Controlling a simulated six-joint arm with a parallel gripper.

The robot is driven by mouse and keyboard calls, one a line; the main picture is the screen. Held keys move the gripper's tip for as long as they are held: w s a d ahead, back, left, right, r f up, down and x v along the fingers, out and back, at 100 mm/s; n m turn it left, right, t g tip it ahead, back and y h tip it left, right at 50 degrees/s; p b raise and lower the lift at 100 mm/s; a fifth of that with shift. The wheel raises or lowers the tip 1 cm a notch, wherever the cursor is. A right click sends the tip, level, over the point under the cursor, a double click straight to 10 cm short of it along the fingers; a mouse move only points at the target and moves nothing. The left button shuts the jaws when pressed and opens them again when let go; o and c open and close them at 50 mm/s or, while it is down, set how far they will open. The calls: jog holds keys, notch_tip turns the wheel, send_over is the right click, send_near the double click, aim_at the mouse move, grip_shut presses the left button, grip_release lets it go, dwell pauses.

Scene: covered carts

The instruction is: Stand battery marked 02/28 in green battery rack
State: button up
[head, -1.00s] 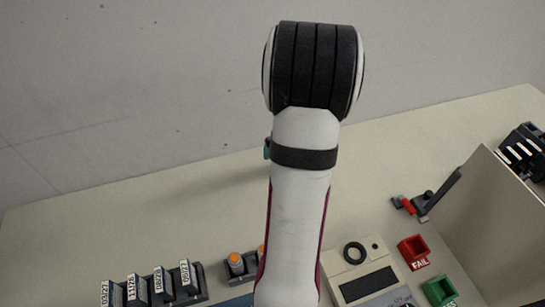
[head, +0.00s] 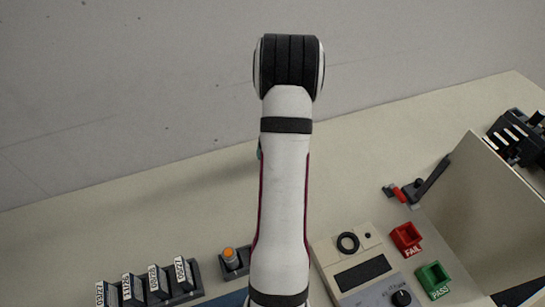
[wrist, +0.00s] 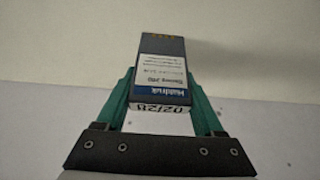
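A dark battery with a blue and white label, marked 02/28 (wrist: 160,75), stands between the teal fingers of my gripper (wrist: 161,85) in the wrist view. The fingers press on both its sides, and its marked end faces the camera. In the head view my arm hides the battery and nearly all of the gripper; only a small teal bit shows at the arm's left edge. A small green box lettered PASS (head: 434,280) is on the table at the lower right. I cannot tell any other green rack in view.
A dark holder (head: 190,293) with several labelled batteries is at the lower left. Beside it is an orange-topped item (head: 230,256). A tester (head: 350,270), a red FAIL box (head: 406,239), a clamp-like tool (head: 418,187) and an upright panel (head: 478,210) are to the right. The back table is clear.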

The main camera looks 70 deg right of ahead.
grip_shut()
